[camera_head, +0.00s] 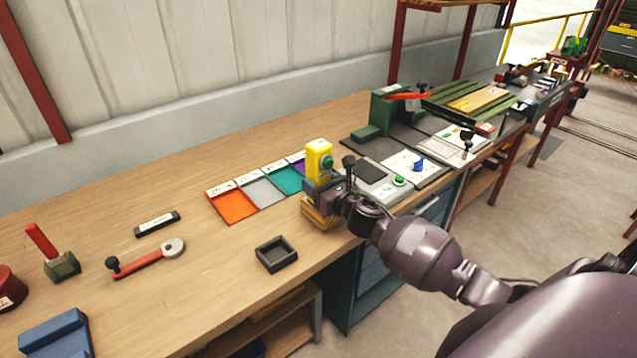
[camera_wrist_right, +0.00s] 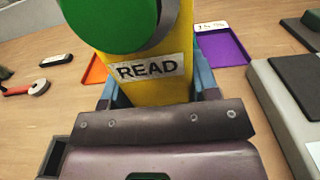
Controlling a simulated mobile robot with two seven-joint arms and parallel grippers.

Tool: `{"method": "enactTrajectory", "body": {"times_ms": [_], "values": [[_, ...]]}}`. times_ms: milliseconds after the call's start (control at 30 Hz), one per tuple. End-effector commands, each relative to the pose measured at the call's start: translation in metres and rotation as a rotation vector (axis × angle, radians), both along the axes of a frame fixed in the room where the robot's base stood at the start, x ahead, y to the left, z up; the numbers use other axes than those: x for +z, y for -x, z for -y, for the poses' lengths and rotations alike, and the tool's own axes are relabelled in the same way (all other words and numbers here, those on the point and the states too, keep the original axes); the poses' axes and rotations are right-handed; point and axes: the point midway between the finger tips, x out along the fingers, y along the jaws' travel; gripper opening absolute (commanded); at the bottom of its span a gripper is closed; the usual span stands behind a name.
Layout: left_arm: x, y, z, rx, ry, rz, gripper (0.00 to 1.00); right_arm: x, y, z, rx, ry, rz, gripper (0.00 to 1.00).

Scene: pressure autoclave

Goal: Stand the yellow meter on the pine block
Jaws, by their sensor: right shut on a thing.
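The yellow meter (camera_head: 319,158) stands upright near the table's front edge, with a green round knob on its side. My right gripper (camera_head: 324,186) is shut on its lower part. In the right wrist view the meter (camera_wrist_right: 172,84) sits between the blue fingers, its READ label and green knob facing the camera. The pine block (camera_head: 318,214) is directly below the gripper, partly covered by it. The meter's bottom is hidden, so I cannot tell whether it touches the block. My left gripper is not in view.
Orange (camera_head: 232,206), grey (camera_head: 262,192) and teal (camera_head: 285,179) trays lie behind and left of the block. A small dark square tray (camera_head: 276,254) is at front left. A grey device with a green button (camera_head: 380,182) stands close on the right.

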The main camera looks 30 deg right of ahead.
Motion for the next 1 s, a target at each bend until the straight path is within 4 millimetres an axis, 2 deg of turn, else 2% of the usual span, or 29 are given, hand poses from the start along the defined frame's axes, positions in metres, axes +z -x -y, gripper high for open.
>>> {"method": "enactTrajectory", "body": {"times_ms": [133, 167, 300, 700, 867, 1000], "values": [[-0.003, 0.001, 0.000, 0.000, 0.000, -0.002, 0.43, -0.003, 0.000, 0.000, 0.000, 0.000, 0.001, 0.24], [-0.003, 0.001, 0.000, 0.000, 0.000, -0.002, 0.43, -0.003, 0.000, 0.000, 0.000, 0.000, 0.000, 0.58], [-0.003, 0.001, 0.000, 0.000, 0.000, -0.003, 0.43, -0.003, 0.000, 0.000, 0.000, 0.000, 0.000, 0.80], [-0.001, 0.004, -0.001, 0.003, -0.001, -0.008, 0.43, 0.002, 0.001, 0.000, 0.000, 0.000, 0.000, 0.81], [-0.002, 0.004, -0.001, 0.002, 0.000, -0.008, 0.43, 0.000, 0.022, 0.002, -0.001, -0.001, -0.001, 0.81], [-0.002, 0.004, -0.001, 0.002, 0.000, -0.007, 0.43, -0.001, 0.047, 0.004, -0.001, 0.000, -0.002, 0.81]]}}
